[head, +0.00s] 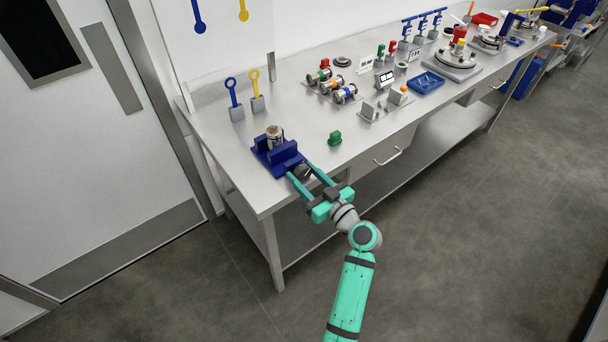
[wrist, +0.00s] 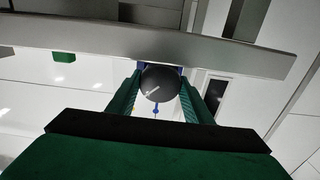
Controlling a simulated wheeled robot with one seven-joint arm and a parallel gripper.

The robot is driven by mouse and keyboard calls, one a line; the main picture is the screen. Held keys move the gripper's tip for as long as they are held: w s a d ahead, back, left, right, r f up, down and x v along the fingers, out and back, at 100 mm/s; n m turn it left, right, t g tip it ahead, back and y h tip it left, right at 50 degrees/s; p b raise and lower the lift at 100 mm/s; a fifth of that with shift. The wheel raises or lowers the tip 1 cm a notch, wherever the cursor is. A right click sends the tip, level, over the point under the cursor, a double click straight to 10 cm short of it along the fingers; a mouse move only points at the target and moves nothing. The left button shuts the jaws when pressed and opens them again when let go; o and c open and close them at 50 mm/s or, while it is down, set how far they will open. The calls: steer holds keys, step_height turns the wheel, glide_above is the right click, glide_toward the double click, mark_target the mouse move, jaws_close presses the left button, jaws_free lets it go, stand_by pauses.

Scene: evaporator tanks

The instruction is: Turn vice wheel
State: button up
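The blue vice (head: 277,152) stands at the near left corner of the steel bench, with a brownish cylindrical piece (head: 275,136) upright in it. Its dark round wheel (head: 303,171) faces the bench's front edge. In the wrist view the wheel (wrist: 160,83) shows as a dark disc with a pale mark across it. My gripper (head: 299,170) reaches in from the front, its two long teal fingers spread on either side of the wheel. In the wrist view the fingertips (wrist: 160,76) lie close beside the wheel's rim; I cannot tell whether they press on it.
The bench edge (head: 300,202) runs close under my fingers. A green block (head: 335,138) stands to the right of the vice. Blue and yellow ring-handled tools (head: 234,92) stand behind it. Coloured valve parts (head: 332,85) and a blue tray (head: 426,82) lie farther right. The floor in front is clear.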

steer(key=shift+c, duration=1.3)
steer(key=shift+d+m, duration=0.1)
steer(key=shift+m, duration=2.1)
steer(key=o, duration=1)
steer(key=shift+o, duration=0.2)
